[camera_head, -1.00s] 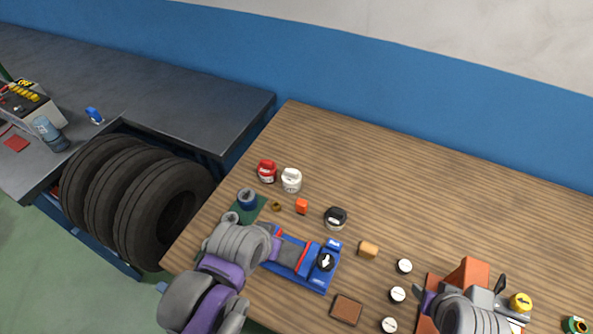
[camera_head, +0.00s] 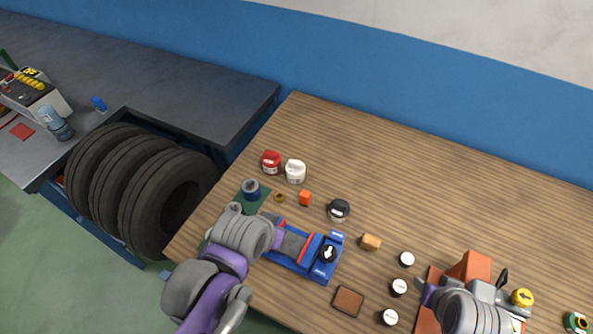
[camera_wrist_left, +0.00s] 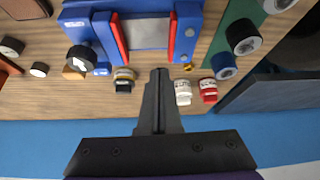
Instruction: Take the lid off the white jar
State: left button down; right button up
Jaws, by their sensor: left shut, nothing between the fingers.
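The white jar (camera_head: 295,171) stands upright with its white lid on, beside a red jar (camera_head: 271,162) near the left back of the wooden table. Both also show in the left wrist view, the white jar (camera_wrist_left: 183,92) just right of my left gripper (camera_wrist_left: 158,73). That gripper is shut and empty, apart from the jar.
Several white-topped pieces (camera_head: 399,287) stand right of the tray. The table behind the jars is clear. Tyres (camera_head: 150,195) stand left.

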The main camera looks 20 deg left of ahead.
aim_at(295, 162)
pick_arm(q)
jog(key=c, duration=1.5)
grip_release()
jog(key=shift+c, duration=0.2)
